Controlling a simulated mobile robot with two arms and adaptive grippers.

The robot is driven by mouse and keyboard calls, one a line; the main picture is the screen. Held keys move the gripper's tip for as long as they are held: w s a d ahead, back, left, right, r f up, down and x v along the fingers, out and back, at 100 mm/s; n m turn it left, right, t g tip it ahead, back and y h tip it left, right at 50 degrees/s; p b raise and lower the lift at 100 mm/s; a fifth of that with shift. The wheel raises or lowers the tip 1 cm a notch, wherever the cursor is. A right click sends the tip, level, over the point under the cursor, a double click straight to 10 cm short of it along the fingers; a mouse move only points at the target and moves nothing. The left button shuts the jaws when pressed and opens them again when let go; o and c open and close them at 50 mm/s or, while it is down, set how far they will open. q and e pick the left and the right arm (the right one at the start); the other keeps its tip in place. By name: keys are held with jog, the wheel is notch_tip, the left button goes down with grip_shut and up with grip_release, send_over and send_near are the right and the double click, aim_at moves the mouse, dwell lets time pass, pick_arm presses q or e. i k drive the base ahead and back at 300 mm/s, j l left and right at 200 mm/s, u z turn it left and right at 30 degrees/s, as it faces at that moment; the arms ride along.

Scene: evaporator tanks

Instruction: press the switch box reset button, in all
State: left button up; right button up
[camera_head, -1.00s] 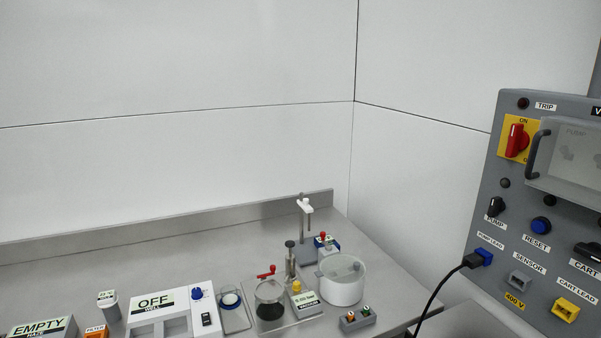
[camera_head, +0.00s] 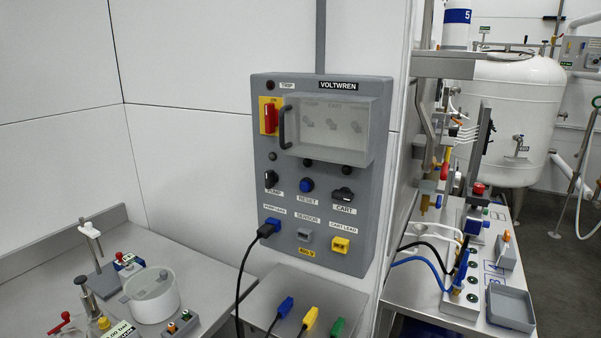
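The switch box (camera_head: 320,228) is a grey panel labelled VOLTWREN, fixed on the white wall in the middle of the head view. Its blue round reset button (camera_head: 307,185) sits below the clear cover, above the RESET label. A red handle on a yellow plate (camera_head: 269,116) is at the upper left of the box. Black knobs for PUMP (camera_head: 271,179) and CART (camera_head: 343,195) flank the button. A black cable plugs into the blue pump lead socket (camera_head: 271,226). Neither of my grippers shows in the view.
Below the box, a grey surface holds blue (camera_head: 285,307), yellow (camera_head: 311,318) and green (camera_head: 337,327) plugs. A bench with a white round vessel (camera_head: 152,296) is at the left. A wall edge and another bench with a grey tray (camera_head: 511,307) and a white tank (camera_head: 503,118) are at the right.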

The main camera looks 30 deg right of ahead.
aim_at(306, 186)
jog(key=z, duration=1.1)
